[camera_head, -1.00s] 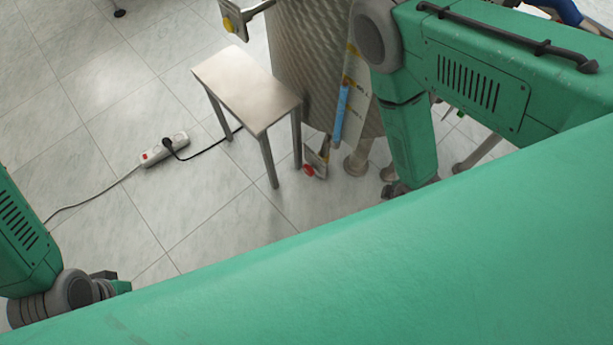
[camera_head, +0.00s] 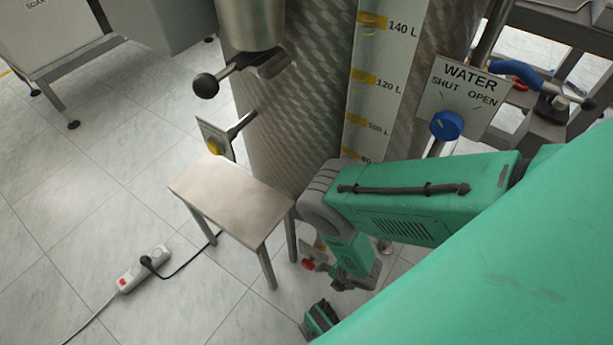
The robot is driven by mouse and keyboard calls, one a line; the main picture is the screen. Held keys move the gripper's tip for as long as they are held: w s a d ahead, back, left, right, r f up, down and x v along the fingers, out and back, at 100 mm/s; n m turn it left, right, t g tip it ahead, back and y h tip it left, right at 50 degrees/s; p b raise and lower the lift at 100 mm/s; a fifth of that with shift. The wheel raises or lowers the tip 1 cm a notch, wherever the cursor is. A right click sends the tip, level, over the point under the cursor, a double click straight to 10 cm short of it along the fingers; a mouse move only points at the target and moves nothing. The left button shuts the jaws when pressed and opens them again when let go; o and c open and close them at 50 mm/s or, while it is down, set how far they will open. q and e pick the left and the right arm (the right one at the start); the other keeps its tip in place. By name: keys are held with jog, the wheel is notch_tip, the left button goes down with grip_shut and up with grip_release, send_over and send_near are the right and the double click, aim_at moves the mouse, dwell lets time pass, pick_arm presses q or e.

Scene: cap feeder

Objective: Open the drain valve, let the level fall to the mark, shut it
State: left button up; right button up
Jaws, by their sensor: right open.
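A small red knob (camera_head: 307,264) sits low by the tank's foot, just right of the steel stool; part of its plate is hidden by my arm. My right gripper (camera_head: 362,280) is open and hangs low, to the right of the red knob and apart from it. A level scale (camera_head: 376,100) runs up the tank front with yellow marks; 140 L and 120 L read clearly, and a lower one seems to be 80. Its lower part is hidden behind my right arm, and no blue column shows above that.
A steel stool (camera_head: 236,197) stands left of my right arm. A WATER panel with a blue knob (camera_head: 446,125) is at the right. A yellow button (camera_head: 214,147) and a black ball handle (camera_head: 206,86) are on the tank's left. A power strip (camera_head: 146,268) lies on the floor.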

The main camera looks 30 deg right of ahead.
aim_at(309, 265)
jog(key=w+a+b, duration=0.1)
jog(key=w, duration=0.1)
jog(key=w+a+f+b, duration=0.1)
jog(key=w, duration=0.1)
jog(key=w+a+f+b, duration=0.1)
jog(key=w, duration=0.2)
jog(key=shift+w+a, duration=0.1)
jog(key=shift+a, duration=0.3)
jog(key=shift+w+d+f, duration=0.15)
jog(key=shift+w+f, duration=0.05)
jog(key=shift+f, duration=0.1)
jog(key=shift+c, duration=0.4)
jog(key=shift+a+r, duration=0.1)
jog(key=shift+a, duration=0.15)
jog(key=c, duration=1.1)
pick_arm(q)
jog(key=f, duration=0.2)
jog(key=a+f, duration=0.1)
jog(key=f, duration=0.1)
